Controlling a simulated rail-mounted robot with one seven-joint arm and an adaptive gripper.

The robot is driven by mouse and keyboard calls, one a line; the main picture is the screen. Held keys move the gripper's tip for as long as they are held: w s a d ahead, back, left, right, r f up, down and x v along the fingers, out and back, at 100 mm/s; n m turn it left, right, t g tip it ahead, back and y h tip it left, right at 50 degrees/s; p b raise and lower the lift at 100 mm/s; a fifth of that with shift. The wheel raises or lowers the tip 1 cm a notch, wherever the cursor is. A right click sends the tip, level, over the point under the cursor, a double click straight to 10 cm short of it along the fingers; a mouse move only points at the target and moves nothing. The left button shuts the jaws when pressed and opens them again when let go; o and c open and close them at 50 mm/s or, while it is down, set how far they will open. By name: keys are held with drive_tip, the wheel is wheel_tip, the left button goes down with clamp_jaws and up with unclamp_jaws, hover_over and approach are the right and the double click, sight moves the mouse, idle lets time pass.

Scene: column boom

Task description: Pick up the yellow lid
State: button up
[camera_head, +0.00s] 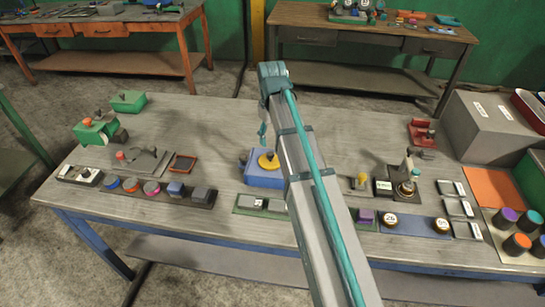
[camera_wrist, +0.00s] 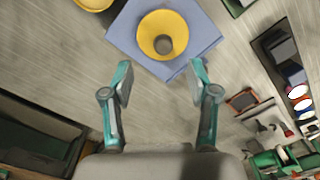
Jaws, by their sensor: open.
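The yellow lid (camera_wrist: 150,46) is a round disc with a dark grey knob at its middle. It sits on a blue block (camera_wrist: 205,33) with a square top. In the head view the lid (camera_head: 268,163) and the blue block (camera_head: 262,180) are near the middle of the bench, partly beside my arm. My gripper (camera_wrist: 160,76) is open and empty. In the wrist view its two fingertips are spread below the lid, by the block's near edge, and apart from the knob. In the head view only a small part of the gripper (camera_head: 262,133) shows.
The grey bench (camera_head: 190,125) holds green boxes (camera_head: 130,101) at the left and a row of small coloured pieces at the front left. Several small parts and a large grey box (camera_head: 480,130) stand at the right. Another yellow round thing (camera_wrist: 93,4) is cut off in the wrist view.

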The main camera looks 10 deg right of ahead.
sight(271, 153)
wheel_tip(271, 153, down, 3)
drive_tip(key=shift+a+f+p, duration=0.1)
drive_tip(key=shift+f+p, duration=0.1)
drive_tip(key=shift+p, duration=0.1)
drive_tip(key=shift+s+a+f+p, duration=0.1)
drive_tip(key=shift+f+p, duration=0.5)
drive_tip(key=shift+f, duration=0.75)
drive_tip(key=shift+a+f+p, duration=0.1)
drive_tip(key=shift+f+p, duration=0.45)
drive_tip(key=shift+f, duration=0.75)
clamp_jaws()
drive_tip(key=shift+r, duration=0.15)
